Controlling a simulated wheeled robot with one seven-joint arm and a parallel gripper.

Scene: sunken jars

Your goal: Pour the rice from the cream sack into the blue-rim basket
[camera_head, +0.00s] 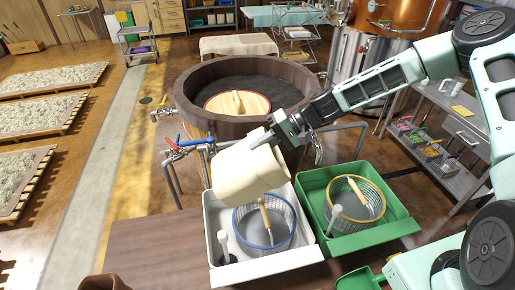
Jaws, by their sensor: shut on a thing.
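The cream sack (245,172) is held up by my gripper (284,135) at its upper right edge. It is tilted, above the back of the white sink tray (217,272). The sack's mouth and any rice inside are hidden. The blue-rim basket (263,226) sits in the white tray, below and slightly in front of the sack, with a wooden-handled tool in it. No rice shows in the visible part of the basket. My gripper is shut on the sack, its fingertips partly hidden.
A green tray (385,232) with a yellow-rim basket (354,200) stands right of the white tray. A large wooden vat (215,123) with taps is behind. The brown tabletop (160,247) at left is mostly bare. A green scoop (358,280) lies at the front.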

